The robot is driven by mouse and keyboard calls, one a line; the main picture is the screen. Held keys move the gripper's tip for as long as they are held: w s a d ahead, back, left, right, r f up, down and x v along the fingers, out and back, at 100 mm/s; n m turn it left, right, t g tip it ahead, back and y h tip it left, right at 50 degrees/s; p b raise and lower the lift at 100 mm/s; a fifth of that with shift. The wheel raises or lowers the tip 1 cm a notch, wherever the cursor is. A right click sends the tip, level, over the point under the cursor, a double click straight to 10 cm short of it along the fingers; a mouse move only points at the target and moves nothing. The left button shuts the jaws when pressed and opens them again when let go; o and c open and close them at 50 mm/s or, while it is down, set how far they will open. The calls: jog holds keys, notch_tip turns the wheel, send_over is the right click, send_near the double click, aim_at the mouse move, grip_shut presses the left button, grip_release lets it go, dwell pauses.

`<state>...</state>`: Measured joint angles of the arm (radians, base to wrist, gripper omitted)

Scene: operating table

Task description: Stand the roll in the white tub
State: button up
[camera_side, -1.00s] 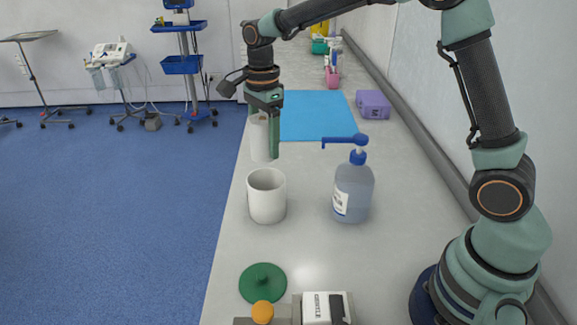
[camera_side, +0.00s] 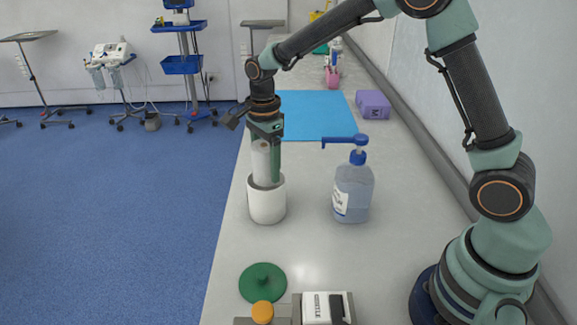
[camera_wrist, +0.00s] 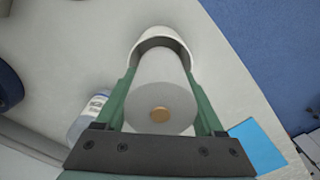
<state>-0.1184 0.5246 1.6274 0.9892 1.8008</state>
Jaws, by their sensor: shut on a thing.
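The white roll (camera_side: 262,162) is upright in my gripper (camera_side: 266,178), which is shut on it. Its lower end is at the mouth of the white tub (camera_side: 267,205) and seems to reach a little inside; the depth is hidden by the tub's wall. In the wrist view the roll (camera_wrist: 160,85) lies between the two green fingers (camera_wrist: 160,90), its round end with a brown core facing the camera. The tub's rim (camera_wrist: 163,34) shows beyond the roll's far end.
A pump bottle (camera_side: 353,193) with a blue top stands right of the tub. A green lid (camera_side: 263,283) lies in front. A blue mat (camera_side: 315,115) and a purple box (camera_side: 373,104) are behind. The table's left edge is close to the tub.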

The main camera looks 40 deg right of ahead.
aim_at(268, 180)
jog(key=shift+s+f, duration=0.2)
jog(key=shift+f, duration=2)
jog(key=o, duration=1.2)
jog(key=shift+w+r, duration=0.2)
jog(key=shift+r, duration=2.95)
jog(key=o, duration=0.3)
